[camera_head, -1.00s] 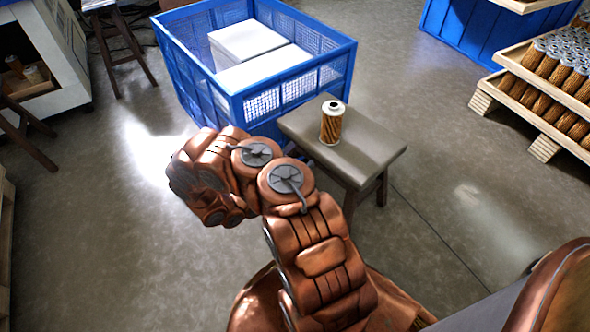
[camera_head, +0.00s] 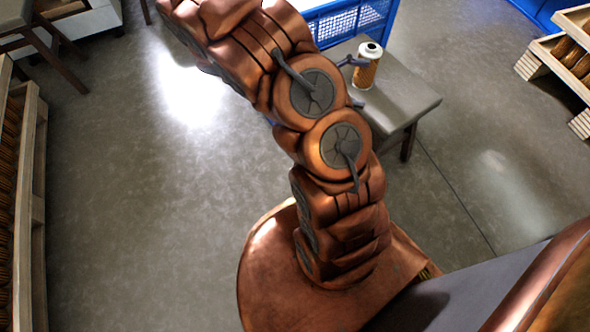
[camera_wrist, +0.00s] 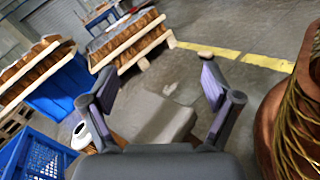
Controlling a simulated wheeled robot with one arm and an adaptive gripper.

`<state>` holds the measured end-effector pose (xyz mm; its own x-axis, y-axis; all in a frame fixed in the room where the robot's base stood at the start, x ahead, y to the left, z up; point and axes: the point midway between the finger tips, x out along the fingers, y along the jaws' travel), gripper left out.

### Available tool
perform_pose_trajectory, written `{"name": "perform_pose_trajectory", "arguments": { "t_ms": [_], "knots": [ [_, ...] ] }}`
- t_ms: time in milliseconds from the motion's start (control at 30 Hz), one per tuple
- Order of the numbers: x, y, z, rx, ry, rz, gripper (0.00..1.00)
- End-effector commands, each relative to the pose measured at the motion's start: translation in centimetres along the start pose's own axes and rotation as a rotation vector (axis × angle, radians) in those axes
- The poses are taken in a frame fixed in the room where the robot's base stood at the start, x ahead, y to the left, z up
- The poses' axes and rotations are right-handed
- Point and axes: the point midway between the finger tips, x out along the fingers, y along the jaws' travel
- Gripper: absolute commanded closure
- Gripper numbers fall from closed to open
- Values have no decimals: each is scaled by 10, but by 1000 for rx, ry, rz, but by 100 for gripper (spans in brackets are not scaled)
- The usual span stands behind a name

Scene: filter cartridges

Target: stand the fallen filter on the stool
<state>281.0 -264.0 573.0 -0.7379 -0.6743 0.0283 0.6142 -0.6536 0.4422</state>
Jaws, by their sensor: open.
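The filter (camera_head: 367,66) is a short amber pleated cylinder with a white top and a dark centre hole. It stands upright on the grey stool (camera_head: 405,97), near the seat's far left side. My gripper is open, and its grey fingers show at the stool's left side in the head view, partly hidden by my arm. In the wrist view my gripper (camera_wrist: 157,66) has nothing between its fingers, and the stool seat (camera_wrist: 155,118) lies beyond them. The filter's white end (camera_wrist: 81,132) shows outside the left finger, partly hidden by the gripper.
A blue mesh crate (camera_head: 352,18) stands behind the stool, partly hidden by my arm. Wooden racks of filters stand at the right (camera_head: 545,60) and the left edge (camera_head: 38,200). Another stool (camera_head: 28,18) is at the top left. The floor between is clear.

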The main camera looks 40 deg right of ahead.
Motion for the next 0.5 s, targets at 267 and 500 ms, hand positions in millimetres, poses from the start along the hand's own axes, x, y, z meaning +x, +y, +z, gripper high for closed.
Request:
{"name": "perform_pose_trajectory", "arguments": {
  "t_ms": [267,500],
  "knots": [
    [1,-42,38,61,157,-213,12],
    [-10,-81,61,94,319,-383,12]
  ]
}}
